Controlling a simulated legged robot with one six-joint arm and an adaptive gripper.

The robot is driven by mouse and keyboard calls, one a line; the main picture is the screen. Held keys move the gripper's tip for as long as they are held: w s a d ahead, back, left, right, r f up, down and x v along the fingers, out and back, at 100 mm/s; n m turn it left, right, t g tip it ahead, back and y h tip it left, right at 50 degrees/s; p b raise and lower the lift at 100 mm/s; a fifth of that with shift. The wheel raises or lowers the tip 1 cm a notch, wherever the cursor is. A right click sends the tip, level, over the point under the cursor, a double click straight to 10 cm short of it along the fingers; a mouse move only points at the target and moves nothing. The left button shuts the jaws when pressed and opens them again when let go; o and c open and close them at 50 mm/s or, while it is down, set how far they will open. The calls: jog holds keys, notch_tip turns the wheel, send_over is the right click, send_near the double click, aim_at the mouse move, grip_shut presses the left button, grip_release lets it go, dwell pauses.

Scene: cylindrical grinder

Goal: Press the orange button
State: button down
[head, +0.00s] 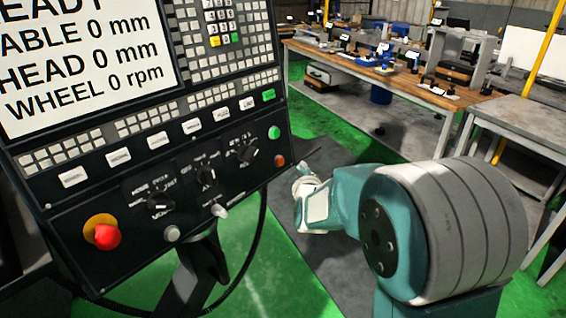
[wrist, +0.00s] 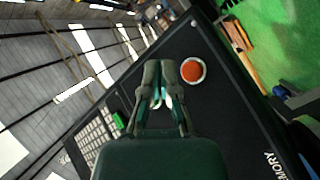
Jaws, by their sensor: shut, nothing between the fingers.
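The orange button (wrist: 192,71) is a round orange-red cap in a pale ring on the dark control panel. In the head view, it is the small orange-red button (head: 280,160) near the panel's lower right edge, below a round green button (head: 274,132). My gripper (wrist: 159,72) is shut and empty in the wrist view. Its fingertips appear just left of the orange button. I cannot tell how far they are from the panel. In the head view, my arm's far end is right of the panel and the fingers are not clear.
The panel has a screen (head: 75,55), keys, rotary knobs and a red mushroom button (head: 107,237) on a yellow-orange base at lower left. A wooden workbench (head: 400,80) stands behind. A grey table (head: 520,120) is at right. Green floor shows between.

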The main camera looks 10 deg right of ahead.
aim_at(280, 162)
jog(key=w+a, duration=0.2)
jog(key=w, duration=0.1)
jog(key=shift+a+f, duration=0.35)
jog(key=shift+a, duration=0.2)
jog(key=shift+d, duration=0.1)
dwell(0.4)
dwell(0.5)
jog(key=shift+w+a, duration=0.25)
